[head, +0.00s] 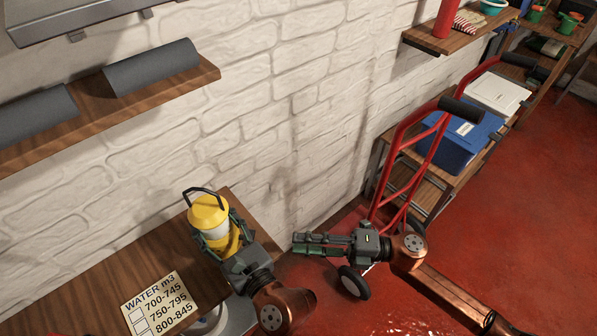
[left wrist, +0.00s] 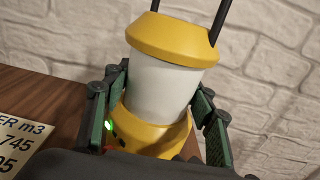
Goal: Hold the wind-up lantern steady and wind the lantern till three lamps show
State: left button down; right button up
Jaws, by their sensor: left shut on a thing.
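The wind-up lantern (head: 208,211) stands upright on the wooden bench by the wall. It has a yellow cap and base, a pale white body and a black handle. My left gripper (head: 220,232) is shut around it, one finger on each side of the body, as the left wrist view of the lantern (left wrist: 168,88) also shows. One small green lamp (left wrist: 109,126) glows on the yellow base, with dark spots beside it. No crank is clearly visible. My right gripper (head: 303,243) is apart from the lantern, to its right, fingers pointing left; their gap is unclear.
A paper card (head: 160,305) reading "WATER m3" with number ranges lies on the bench (head: 90,280), left of the lantern. A red hand truck (head: 400,150) stands behind my right gripper. A blue box (head: 462,140) sits on a low shelf. Red floor is open at right.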

jog(key=o, duration=0.5)
jog(key=n, duration=0.2)
jog(key=r+n, duration=0.1)
jog(key=n, duration=0.1)
jog(key=shift+s+a, duration=0.15)
jog(key=shift+a, duration=0.05)
jog(key=a+n, duration=0.7)
jog(key=n, duration=0.2)
jog(key=a+n, duration=0.4)
jog(key=n, duration=0.1)
jog(key=shift+w+a+f, duration=0.15)
jog(key=shift+w+a, duration=0.2)
jog(key=shift+w, duration=0.05)
jog(key=shift+c, duration=0.7)
jog(key=c, duration=1)
